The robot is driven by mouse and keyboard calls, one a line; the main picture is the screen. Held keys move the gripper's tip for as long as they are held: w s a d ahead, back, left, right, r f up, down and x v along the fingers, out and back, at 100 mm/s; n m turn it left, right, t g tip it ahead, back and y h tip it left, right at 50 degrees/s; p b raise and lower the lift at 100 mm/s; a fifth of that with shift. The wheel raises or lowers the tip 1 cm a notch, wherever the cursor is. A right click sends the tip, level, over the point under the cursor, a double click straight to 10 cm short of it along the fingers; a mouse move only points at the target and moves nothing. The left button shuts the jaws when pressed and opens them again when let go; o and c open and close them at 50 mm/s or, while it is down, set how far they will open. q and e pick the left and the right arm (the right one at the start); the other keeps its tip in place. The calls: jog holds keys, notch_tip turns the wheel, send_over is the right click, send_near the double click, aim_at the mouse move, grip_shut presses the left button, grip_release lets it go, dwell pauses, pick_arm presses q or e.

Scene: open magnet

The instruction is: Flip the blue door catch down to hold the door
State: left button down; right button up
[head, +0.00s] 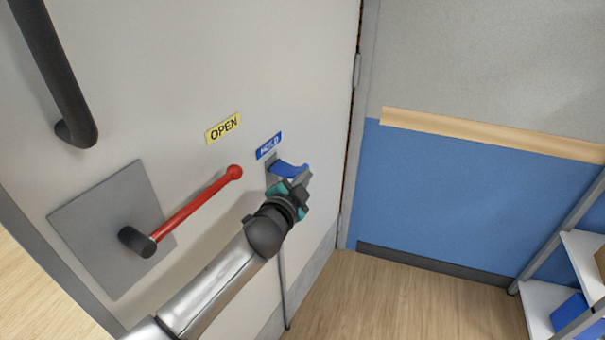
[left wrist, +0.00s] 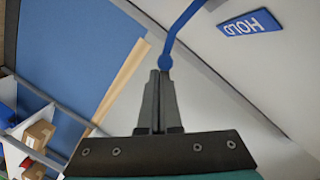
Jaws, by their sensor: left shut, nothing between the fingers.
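The blue door catch (head: 287,169) sticks out from a small grey mount on the pale door (head: 180,70), just below the blue HOLD label (head: 268,146). In the left wrist view the catch (left wrist: 182,27) is a bent blue arm with a round knob at its end. My left gripper (head: 304,177) is at the free end of the catch, shut, with nothing between its fingers. In the left wrist view its closed fingertips (left wrist: 159,74) are right at the knob; I cannot tell if they touch. My right gripper is not in view.
A red lever (head: 198,204) on a grey plate (head: 82,215) and a black handle (head: 52,65) are on the door to the left. A yellow OPEN label (head: 223,128) is above the lever. A blue and grey wall (head: 450,190) and shelves (head: 545,300) stand right.

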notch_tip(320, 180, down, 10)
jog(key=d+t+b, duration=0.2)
jog(key=b, duration=1)
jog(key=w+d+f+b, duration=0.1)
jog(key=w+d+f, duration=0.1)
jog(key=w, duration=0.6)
pick_arm(q)
jog(key=w+a+f+m+t+b, duration=0.2)
jog(key=a+f+m+t+b, duration=0.1)
jog(key=f+m, duration=0.7)
jog(key=a+m+b, duration=0.1)
jog(key=m, duration=0.2)
jog(key=shift+f, duration=0.2)
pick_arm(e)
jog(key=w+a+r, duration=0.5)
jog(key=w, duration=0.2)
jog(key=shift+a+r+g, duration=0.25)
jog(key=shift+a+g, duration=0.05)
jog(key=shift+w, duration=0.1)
